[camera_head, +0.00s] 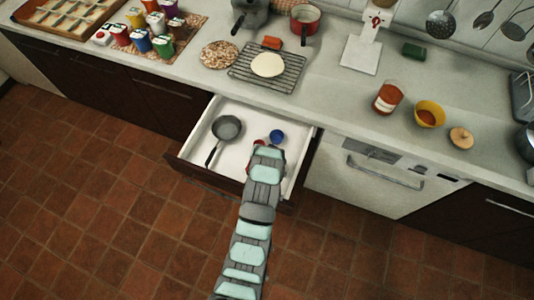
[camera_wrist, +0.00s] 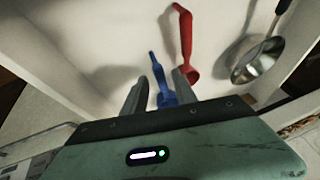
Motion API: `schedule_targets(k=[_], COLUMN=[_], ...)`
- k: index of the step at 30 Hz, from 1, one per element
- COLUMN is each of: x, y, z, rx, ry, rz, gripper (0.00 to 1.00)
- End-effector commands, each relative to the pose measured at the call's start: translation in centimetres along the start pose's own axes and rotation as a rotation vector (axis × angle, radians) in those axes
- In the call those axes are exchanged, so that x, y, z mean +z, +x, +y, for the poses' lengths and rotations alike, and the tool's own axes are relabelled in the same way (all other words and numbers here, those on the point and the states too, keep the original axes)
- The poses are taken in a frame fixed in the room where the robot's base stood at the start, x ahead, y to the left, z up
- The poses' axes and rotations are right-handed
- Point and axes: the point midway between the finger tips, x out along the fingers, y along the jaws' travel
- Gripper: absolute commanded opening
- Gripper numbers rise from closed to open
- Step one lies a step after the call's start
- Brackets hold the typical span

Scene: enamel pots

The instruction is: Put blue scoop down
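The blue scoop (camera_head: 277,136) is in the open drawer (camera_head: 196,158), right of its middle. In the wrist view the blue scoop (camera_wrist: 163,90) shows between my two fingers, with its thin handle pointing away from me. My gripper (camera_wrist: 159,78) looks open, with a gap between the left finger and the scoop. The right finger is close to the scoop; I cannot tell if they touch. In the head view my arm reaches over the drawer's front and hides my fingertips.
A red scoop (camera_wrist: 186,45) lies just beyond the blue one. A dark pan (camera_head: 227,128) lies in the drawer's left part. The drawer walls surround my gripper. The counter (camera_head: 330,100) above holds a cooling rack (camera_head: 245,75), a jar (camera_head: 388,97) and a yellow bowl (camera_head: 430,114).

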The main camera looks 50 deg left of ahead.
Motion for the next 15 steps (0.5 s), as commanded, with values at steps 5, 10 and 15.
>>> schedule_targets(k=[5, 10, 15], x=[0.0, 0.1, 0.0], y=[-3.3, -6.0, -7.9], z=[-0.1, -0.1, -0.1], rx=[-0.002, -0.002, -0.002], ry=[0.0, 0.001, 0.0], rz=[0.002, 0.0, 0.0], gripper=[0.34, 0.34, 0.34])
